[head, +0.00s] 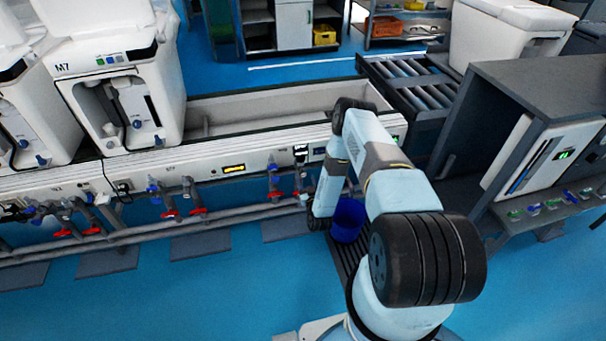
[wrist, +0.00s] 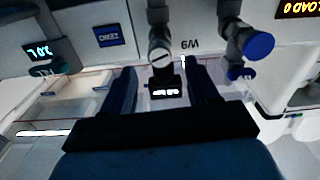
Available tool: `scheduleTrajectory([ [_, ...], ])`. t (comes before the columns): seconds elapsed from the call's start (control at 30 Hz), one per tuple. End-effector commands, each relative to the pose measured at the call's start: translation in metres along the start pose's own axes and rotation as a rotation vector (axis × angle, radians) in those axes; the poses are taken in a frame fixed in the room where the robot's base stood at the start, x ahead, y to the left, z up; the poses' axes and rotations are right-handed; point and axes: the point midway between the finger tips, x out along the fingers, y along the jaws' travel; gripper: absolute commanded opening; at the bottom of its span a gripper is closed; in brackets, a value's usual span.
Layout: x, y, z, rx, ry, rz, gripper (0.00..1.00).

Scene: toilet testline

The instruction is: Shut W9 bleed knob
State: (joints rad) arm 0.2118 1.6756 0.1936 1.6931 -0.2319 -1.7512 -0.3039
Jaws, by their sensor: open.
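The W9 label (wrist: 189,44) shows upside down in the wrist view, near the top. Just left of it a dark grey fitting (wrist: 160,55) with a round, slotted face hangs down, with a small lit readout (wrist: 165,92) below. To the right is a valve with a larger blue knob (wrist: 258,45) and a smaller blue knob (wrist: 240,72). I cannot tell which part is the bleed knob. My gripper (wrist: 163,78) is open, its two dark blue fingers on either side of the fitting's lower end in the picture. Contact is not clear. The head view does not show the fingers clearly.
A pipe rail with red-handled valves (head: 197,211) runs along the bench front (head: 233,170). A blue bucket (head: 347,220) stands beside my arm. A grey cabinet (head: 545,80) is at right. Blue floor lies open in front. An orange readout (wrist: 298,8) is at the wrist view's upper right.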

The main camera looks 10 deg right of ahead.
Motion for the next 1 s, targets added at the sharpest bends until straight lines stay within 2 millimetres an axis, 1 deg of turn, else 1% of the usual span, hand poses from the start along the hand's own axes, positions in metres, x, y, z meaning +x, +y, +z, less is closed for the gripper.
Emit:
scheduleTrajectory([
  [0.03, 0.009, 0.0, -0.001, 0.0, 0.002, 0.001, 0.59],
  [0.2, 0.036, 0.0, -0.001, 0.0, 0.002, 0.001, 0.59],
  [0.4, 0.057, 0.0, 0.0, 0.0, 0.001, 0.0, 0.59],
  [0.6, 0.064, 0.0, 0.0, 0.0, 0.0, 0.0, 0.59],
  [0.83, 0.064, 0.0, 0.0, 0.0, -0.001, 0.0, 0.58],
  [1.0, 0.064, 0.0, 0.0, 0.0, -0.001, 0.0, 0.42],
])
